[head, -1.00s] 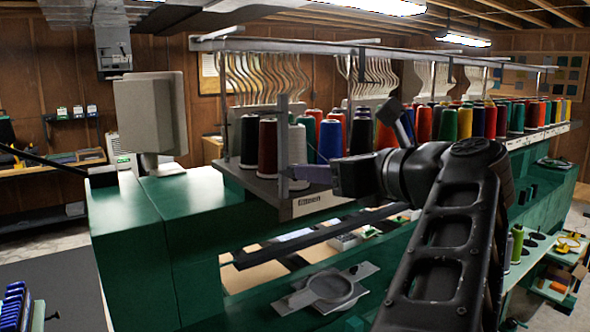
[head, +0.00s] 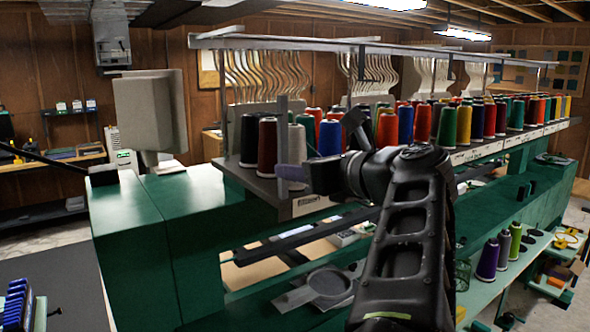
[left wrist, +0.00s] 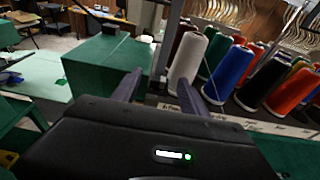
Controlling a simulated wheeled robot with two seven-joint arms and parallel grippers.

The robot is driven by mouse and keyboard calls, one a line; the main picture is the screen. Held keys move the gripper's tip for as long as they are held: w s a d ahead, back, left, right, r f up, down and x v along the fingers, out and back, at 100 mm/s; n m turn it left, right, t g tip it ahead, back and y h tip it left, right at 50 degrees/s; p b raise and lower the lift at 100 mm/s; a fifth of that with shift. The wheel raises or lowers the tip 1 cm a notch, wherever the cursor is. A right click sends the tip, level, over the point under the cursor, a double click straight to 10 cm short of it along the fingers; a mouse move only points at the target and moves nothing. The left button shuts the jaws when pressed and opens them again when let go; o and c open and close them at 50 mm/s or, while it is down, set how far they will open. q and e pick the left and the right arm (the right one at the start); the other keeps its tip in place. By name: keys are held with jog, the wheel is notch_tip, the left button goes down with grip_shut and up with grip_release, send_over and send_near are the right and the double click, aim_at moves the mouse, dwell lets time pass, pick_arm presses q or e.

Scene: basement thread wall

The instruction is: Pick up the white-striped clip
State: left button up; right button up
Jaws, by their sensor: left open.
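A white thread spool (left wrist: 187,62) stands beyond the gap, partly behind the right finger. The same white spool (head: 297,143) shows in the head view, just above the fingers. My right gripper is not in view.
Many coloured spools stand on the long rack (head: 262,184). A thin grey upright post (head: 283,125) rises close by the fingers. The green machine body (head: 135,235) fills the left.

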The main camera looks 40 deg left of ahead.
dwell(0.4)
pick_arm(q)
grip_shut()
dwell(0.4)
